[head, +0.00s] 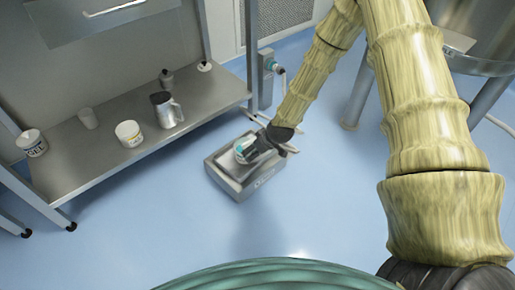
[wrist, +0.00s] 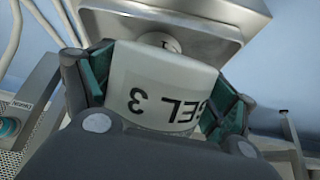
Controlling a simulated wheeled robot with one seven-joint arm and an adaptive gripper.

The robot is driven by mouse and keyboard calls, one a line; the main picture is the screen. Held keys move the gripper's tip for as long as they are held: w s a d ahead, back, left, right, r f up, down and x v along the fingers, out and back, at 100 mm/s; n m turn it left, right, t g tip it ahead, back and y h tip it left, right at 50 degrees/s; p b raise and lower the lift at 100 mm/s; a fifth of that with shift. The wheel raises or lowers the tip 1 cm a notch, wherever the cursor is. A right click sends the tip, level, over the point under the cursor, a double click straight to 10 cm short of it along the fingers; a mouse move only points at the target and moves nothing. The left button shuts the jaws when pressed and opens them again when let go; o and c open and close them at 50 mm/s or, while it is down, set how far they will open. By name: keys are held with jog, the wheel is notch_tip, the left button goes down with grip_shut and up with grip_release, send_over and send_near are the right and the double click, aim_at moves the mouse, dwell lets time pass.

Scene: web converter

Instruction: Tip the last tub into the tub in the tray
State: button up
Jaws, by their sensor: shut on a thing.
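My gripper (head: 258,146) is at the end of the outstretched arm, over the grey metal box-like unit (head: 237,187) on the floor. In the wrist view, my gripper (wrist: 158,95) is shut on a white tub (wrist: 160,85), with a green-padded finger on each side. The tub's dark lettering, ending in "EL 3", appears upside down in that view. In the head view, only a small pale part of the tub (head: 241,150) shows beside the fingers. Its contents are hidden.
A large steel vessel (head: 470,45) stands at the right. The blue floor in front is clear.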

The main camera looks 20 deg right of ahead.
jog(key=shift+g, duration=0.4)
jog(key=shift+w+r+g+h+p, duration=0.2)
jog(key=shift+r+g+h+p, duration=0.3)
jog(key=shift+g+p, duration=0.4)
jog(key=shift+w+a+r+g+p, duration=0.1)
jog(key=shift+r+g+p, duration=0.4)
jog(key=shift+g, duration=0.2)
jog(key=shift+w+a+r+g+h+p, duration=0.1)
jog(key=shift+w+r+g+h+p, duration=0.15)
jog(key=shift+g+p, duration=0.45)
jog(key=shift+w+a+r+g+h+p, duration=0.1)
jog(key=shift+r+g+h+p, duration=0.2)
jog(key=shift+p, duration=0.65)
jog(key=shift+w+r+g+p, duration=0.15)
jog(key=shift+r+g+p, duration=0.05)
jog(key=shift+g+p, duration=0.3)
jog(key=shift+w+r+g+h, duration=0.15)
jog(key=shift+w+g+h, duration=0.1)
jog(key=shift+g+h, duration=0.15)
jog(key=shift+s+y+p, duration=0.15)
jog(key=shift+y+p, duration=0.1)
jog(key=shift+p, duration=0.25)
